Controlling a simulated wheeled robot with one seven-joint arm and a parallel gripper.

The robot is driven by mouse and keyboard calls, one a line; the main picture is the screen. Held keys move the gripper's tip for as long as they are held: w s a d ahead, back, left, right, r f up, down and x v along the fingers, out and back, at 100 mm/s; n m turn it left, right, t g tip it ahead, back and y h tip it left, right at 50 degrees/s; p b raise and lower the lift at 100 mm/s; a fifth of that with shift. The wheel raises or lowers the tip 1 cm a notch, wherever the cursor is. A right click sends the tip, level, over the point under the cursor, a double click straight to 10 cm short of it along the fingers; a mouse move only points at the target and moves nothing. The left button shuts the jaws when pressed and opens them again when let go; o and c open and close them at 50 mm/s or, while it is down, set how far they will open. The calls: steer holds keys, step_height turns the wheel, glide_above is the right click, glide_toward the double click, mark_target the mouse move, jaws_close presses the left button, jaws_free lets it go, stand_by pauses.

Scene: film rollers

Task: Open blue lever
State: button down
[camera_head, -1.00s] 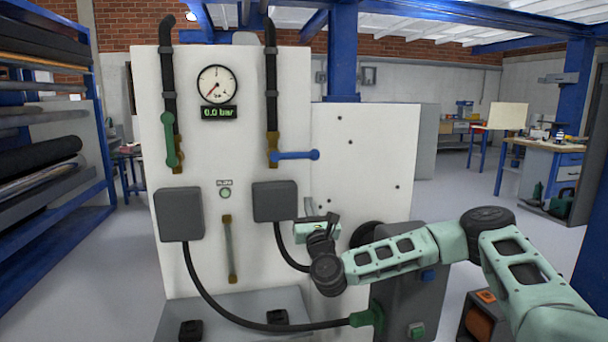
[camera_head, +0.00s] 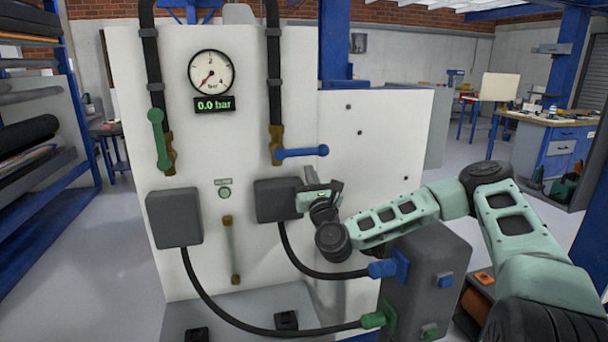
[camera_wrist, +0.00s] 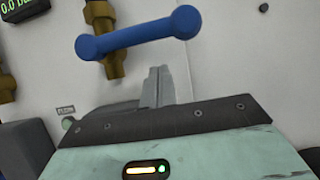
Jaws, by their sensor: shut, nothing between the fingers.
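The blue lever (camera_head: 302,152) sits on a brass valve (camera_head: 277,146) at the lower end of the right black pipe. It lies sideways, pointing right, across the line of the pipe. In the wrist view the blue lever (camera_wrist: 138,33) runs above my gripper, its right end slightly higher. My gripper (camera_head: 308,188) is below the lever, in front of the white panel and beside the right grey box. In the wrist view its fingers (camera_wrist: 157,86) are together and empty, apart from the lever.
The gauge display (camera_head: 214,105) reads 0.0 bar. Grey boxes (camera_head: 174,217) (camera_head: 277,200) with black hoses stick out from the white panel (camera_head: 380,130). The panel right of the blue lever is mostly clear.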

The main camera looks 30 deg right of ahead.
mark_target(302, 152)
steer(key=shift+s+r+p, duration=0.15)
steer(key=shift+r+p, duration=0.65)
steer(key=shift+r, duration=0.35)
steer(key=shift+r+n, duration=0.1)
steer(key=shift+n, duration=0.2)
steer(key=shift+d+r+n+y, duration=0.1)
steer(key=shift+r+n+y, duration=0.05)
steer(key=shift+n+y, duration=0.2)
